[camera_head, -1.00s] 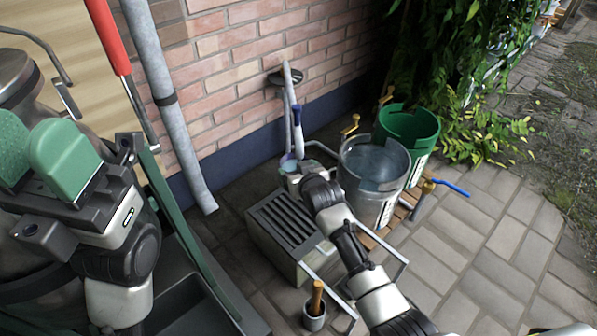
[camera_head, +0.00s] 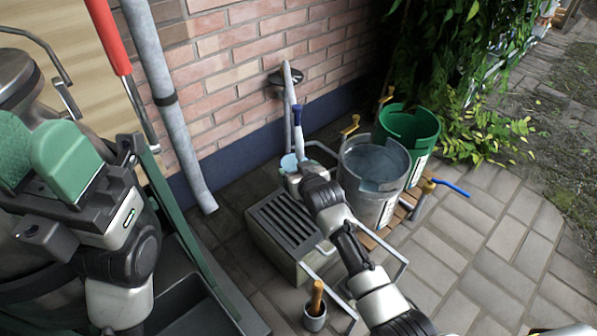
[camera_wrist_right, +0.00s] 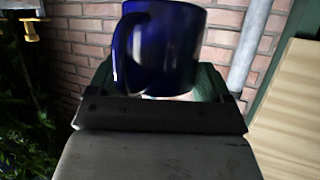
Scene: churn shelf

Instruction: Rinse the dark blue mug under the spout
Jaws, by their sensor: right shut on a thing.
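The dark blue mug (camera_wrist_right: 165,48) fills the top middle of the right wrist view, its handle toward the left. My right gripper (camera_wrist_right: 165,95) is shut on it; the green fingers show just below and beside it. In the head view my right gripper (camera_head: 295,172) is beside a grey upright pipe (camera_head: 287,100) by the wall, with a dark blue part on it. The mug is hard to make out there, and I cannot tell whether it is under a spout.
A slatted grey box (camera_head: 285,222) stands below my right arm. A clear bucket of water (camera_head: 372,185) and a green bucket (camera_head: 425,140) stand on a wooden slatted stand. A small pot with a wooden handle (camera_head: 315,310) is in front. The paving to the right is clear.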

